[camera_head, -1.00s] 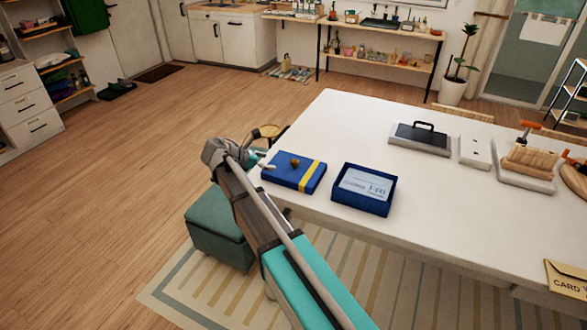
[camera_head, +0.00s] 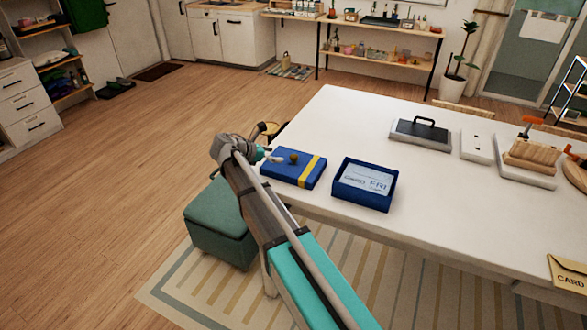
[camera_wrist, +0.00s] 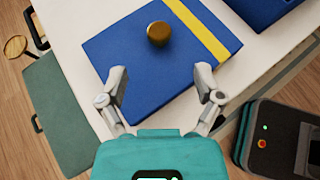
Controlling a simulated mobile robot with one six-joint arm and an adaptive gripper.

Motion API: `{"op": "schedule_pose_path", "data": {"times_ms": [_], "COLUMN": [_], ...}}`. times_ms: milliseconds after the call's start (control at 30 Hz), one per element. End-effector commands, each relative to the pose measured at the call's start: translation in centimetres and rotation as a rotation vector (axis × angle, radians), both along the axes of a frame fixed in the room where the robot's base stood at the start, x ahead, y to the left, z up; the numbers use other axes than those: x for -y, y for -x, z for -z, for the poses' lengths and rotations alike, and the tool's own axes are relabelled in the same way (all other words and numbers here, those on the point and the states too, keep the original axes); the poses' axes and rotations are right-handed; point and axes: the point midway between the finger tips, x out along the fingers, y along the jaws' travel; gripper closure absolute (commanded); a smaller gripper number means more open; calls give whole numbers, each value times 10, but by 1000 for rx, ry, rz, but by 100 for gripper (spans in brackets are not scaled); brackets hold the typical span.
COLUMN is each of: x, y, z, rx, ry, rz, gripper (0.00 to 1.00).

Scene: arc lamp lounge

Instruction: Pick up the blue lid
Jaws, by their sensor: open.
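The blue lid (camera_head: 292,168) lies flat near the left end of the white table. It has a yellow stripe and a round brown knob (camera_head: 294,158). In the wrist view the lid (camera_wrist: 140,75) fills the upper middle, with its knob (camera_wrist: 158,33) beyond my fingertips. My gripper (camera_head: 268,155) is at the table's left edge, beside the lid. In the wrist view my gripper (camera_wrist: 160,74) is open and empty, its two fingers apart over the lid's near part. Whether the fingers touch the lid, I cannot tell.
An open blue box (camera_head: 364,198) with a printed card inside stands right of the lid. A grey tray with a black handle (camera_head: 420,135) is farther back on the white table (camera_head: 340,120). A green stool (camera_head: 215,225) stands below the left edge.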

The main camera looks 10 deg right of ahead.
Motion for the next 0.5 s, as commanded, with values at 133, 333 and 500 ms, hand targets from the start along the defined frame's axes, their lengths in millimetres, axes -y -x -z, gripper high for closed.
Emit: {"op": "schedule_pose_path", "data": {"times_ms": [133, 333, 500], "x": [18, 31, 32], "y": [-7, -12, -12], "z": [14, 20, 20], "rx": [0, 0, 0], "ry": [0, 0, 0], "rz": [1, -1, -1], "gripper": [16, 16, 16]}}
